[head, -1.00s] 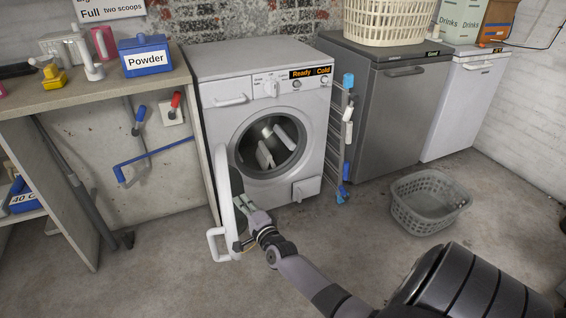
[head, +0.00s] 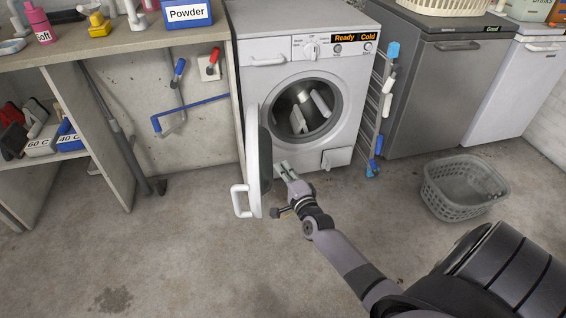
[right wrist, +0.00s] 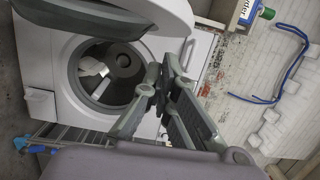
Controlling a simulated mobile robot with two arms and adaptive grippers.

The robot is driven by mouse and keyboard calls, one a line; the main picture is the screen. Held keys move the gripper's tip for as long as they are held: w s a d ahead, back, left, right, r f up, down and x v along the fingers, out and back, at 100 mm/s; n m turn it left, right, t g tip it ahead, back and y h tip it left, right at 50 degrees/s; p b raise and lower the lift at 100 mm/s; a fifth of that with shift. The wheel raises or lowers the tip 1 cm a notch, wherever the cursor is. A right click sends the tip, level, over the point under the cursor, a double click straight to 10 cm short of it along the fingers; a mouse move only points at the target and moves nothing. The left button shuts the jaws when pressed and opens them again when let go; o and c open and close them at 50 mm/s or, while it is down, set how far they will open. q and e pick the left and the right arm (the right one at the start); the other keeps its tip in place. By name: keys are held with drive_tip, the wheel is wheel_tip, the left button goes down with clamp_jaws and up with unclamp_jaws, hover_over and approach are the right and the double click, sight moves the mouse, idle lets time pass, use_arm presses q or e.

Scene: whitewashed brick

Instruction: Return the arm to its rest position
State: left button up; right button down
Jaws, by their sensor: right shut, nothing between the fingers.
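My right gripper (head: 282,168) is in front of the washing machine (head: 262,82), just right of its open door (head: 252,160). The fingers are shut and empty, and the closed tips show in the right wrist view (right wrist: 162,72). I cannot tell whether the gripper touches the door. My right arm (head: 345,258) reaches forward from the lower right of the head view. My left gripper is not in view.
The door with its white handle (head: 240,201) swings out left of the drum opening (head: 304,110), which holds white pieces. A grey laundry basket (head: 462,190) sits on the floor at right. A rack (head: 375,120) stands beside the machine. The floor at left front is clear.

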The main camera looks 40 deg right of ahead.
drive_tip(key=a+p+v, duration=0.1)
drive_tip(key=v, duration=0.6)
drive_tip(key=s+a+f+n+g+y, duration=0.6)
drive_tip(key=s+a+f+n+g, duration=0.4)
drive_tip(key=s+a+f+n, duration=0.6)
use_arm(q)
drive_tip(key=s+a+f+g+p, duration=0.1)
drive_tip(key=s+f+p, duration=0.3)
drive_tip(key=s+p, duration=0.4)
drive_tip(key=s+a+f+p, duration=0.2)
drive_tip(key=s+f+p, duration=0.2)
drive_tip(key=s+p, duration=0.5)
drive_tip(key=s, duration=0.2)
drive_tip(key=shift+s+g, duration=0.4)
use_arm(e)
drive_tip(key=s+d+f+n+g+h, duration=0.1)
drive_tip(key=s+f+n+g, duration=0.2)
drive_tip(key=s, duration=1.1)
drive_tip(key=s+d+f+n+g+h, duration=0.1)
drive_tip(key=s+f, duration=0.6)
drive_tip(key=s, duration=0.7)
drive_tip(key=d+n+g, duration=0.1)
drive_tip(key=n+g, duration=0.1)
drive_tip(key=shift+s+n+g, duration=0.2)
drive_tip(key=shift+n+g, duration=0.1)
drive_tip(key=shift+n, duration=0.1)
